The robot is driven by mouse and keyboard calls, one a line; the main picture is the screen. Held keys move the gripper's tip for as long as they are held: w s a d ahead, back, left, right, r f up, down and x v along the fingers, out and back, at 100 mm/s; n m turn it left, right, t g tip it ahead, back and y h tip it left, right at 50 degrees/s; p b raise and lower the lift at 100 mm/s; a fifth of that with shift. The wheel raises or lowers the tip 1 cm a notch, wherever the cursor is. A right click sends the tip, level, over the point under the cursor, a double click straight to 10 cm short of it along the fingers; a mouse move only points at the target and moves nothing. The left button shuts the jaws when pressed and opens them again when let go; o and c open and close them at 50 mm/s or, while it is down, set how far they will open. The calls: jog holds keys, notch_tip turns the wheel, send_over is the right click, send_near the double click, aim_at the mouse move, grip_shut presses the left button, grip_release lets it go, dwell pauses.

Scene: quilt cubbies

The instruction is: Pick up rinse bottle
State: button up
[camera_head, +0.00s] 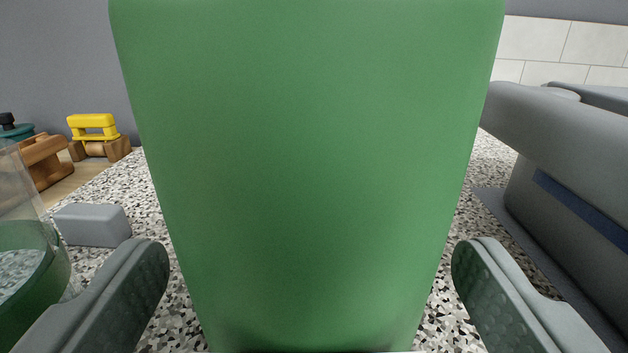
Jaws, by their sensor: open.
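A large green, smooth body (310,150) fills the middle of the view, wider at the top and narrower toward the bottom. Its top is cut off by the frame, so I cannot tell for sure that it is the rinse bottle. My gripper (310,258) is open, with one grey padded finger on each side of the green body's lower part. Speckled counter shows between each finger and the green side, so neither finger appears to touch it.
A clear and green container (28,265) stands close by the left finger. A grey block (92,225) lies behind it. Yellow and brown wooden pieces (92,127) are at the back left. A bulky grey object (575,150) stands at right on the speckled counter (495,225).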

jog(key=c, duration=1.4)
jog(key=shift+o, duration=0.2)
jog(key=shift+r, duration=0.3)
jog(key=shift+r, duration=4.65)
jog(key=shift+r, duration=0.1)
